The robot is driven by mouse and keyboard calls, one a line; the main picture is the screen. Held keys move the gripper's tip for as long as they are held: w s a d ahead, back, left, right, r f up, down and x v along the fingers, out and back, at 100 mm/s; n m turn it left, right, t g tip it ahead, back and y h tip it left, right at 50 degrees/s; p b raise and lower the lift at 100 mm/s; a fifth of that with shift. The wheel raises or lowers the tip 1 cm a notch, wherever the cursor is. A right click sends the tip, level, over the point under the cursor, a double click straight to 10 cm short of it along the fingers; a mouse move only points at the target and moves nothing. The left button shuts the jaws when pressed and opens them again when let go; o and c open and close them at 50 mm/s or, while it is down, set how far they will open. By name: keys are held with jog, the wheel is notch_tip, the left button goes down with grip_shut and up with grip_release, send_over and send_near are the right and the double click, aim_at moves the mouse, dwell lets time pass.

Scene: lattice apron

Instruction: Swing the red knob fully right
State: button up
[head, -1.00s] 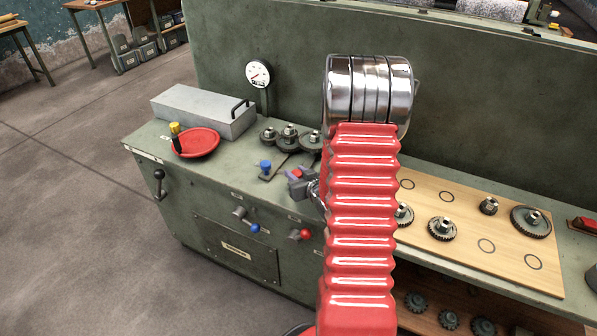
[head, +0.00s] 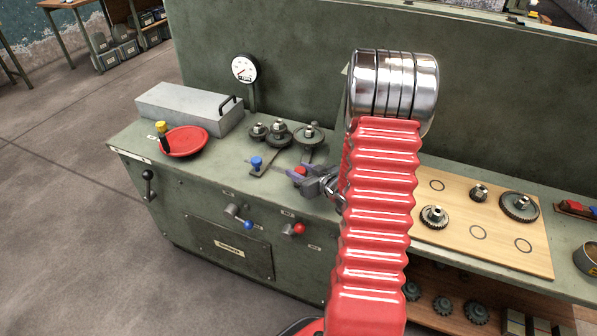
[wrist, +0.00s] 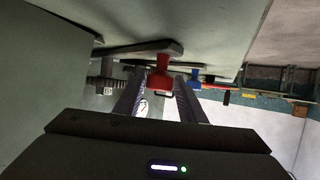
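The red knob (head: 300,170) stands on the bench top, just right of a blue knob (head: 256,163) on a flat plate. My gripper (head: 303,174) is at the red knob, low over the bench top, its body to the right of the knob. In the wrist view the red knob (wrist: 160,74) shows between the two spread fingers of my gripper (wrist: 161,82). A small gap seems to show on each side, but I cannot tell whether a finger touches it. The knob sits on a dark flat arm (wrist: 138,48).
Gears (head: 279,133) stand behind the knobs. A second red knob (head: 299,229) and a blue-tipped lever (head: 247,223) are on the front panel. A red handwheel (head: 184,141) is to the left. A wooden board (head: 460,236) with gears lies to the right.

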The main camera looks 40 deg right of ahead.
jog(key=shift+o, duration=1.1)
jog(key=shift+s+r, duration=0.15)
jog(key=shift+s, duration=0.05)
jog(key=d+v, duration=0.1)
jog(key=v, duration=1.2)
jog(key=shift+s+a, duration=0.2)
jog(key=shift+a, duration=0.3)
